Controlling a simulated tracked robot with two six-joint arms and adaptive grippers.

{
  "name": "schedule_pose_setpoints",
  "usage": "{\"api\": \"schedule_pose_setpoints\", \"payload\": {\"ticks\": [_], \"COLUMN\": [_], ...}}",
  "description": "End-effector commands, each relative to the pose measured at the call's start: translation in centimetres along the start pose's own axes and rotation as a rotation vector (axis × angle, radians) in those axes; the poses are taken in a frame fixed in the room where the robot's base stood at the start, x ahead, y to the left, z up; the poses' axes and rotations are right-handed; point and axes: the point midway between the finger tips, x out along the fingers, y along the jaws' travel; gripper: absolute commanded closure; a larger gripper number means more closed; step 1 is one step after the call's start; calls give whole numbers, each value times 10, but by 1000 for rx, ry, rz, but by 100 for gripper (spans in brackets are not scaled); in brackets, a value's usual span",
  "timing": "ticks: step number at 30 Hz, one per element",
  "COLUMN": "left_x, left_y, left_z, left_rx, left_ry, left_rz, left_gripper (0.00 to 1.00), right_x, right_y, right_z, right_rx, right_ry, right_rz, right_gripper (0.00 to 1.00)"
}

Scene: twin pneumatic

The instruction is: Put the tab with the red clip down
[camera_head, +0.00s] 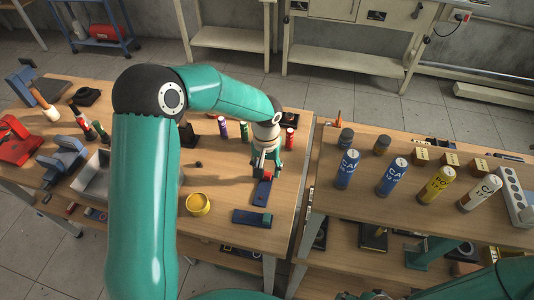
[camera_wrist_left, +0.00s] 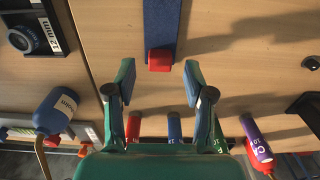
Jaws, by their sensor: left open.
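The tab with the red clip is a flat blue strip (camera_head: 261,192) that appears to lie on the left wooden table, its red clip at the end nearest my left gripper (camera_head: 265,164). In the left wrist view the blue strip (camera_wrist_left: 160,22) runs up to the top edge, and the red clip (camera_wrist_left: 160,60) is just ahead of and between my fingertips (camera_wrist_left: 160,76). The left fingers are spread apart with nothing between them, and a gap shows on both sides of the clip.
A second blue tab (camera_head: 251,217) and a yellow ring (camera_head: 199,204) lie near. Small coloured cylinders, one red (camera_head: 290,138) and one green (camera_head: 244,132), stand behind the gripper. The right table (camera_head: 330,203) carries labelled cans, beyond a gap.

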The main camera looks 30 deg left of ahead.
Motion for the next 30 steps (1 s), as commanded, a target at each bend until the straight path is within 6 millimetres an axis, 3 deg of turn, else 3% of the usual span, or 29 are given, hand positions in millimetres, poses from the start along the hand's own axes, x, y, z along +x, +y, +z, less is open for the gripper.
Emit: {"api": "schedule_pose_setpoints", "payload": {"ticks": [6, 13, 18, 30], "left_x": [-45, -80, -89, -89], "left_y": [0, 0, 1, 1], "left_z": [-1, -1, 0, 0], "left_rx": [0, 1, 2, 2], "left_ry": [6, 3, -1, -1], "left_rz": [2, 1, 1, 0], "left_gripper": [47, 47, 47, 47], "right_x": [10, 14, 15, 14], "right_y": [4, 5, 5, 5], "right_z": [0, 0, 0, 0], "right_rx": [0, 0, 0, 0], "right_ry": [0, 0, 0, 0], "right_rz": [0, 0, 0, 0], "right_gripper": [42, 42, 42, 42]}}
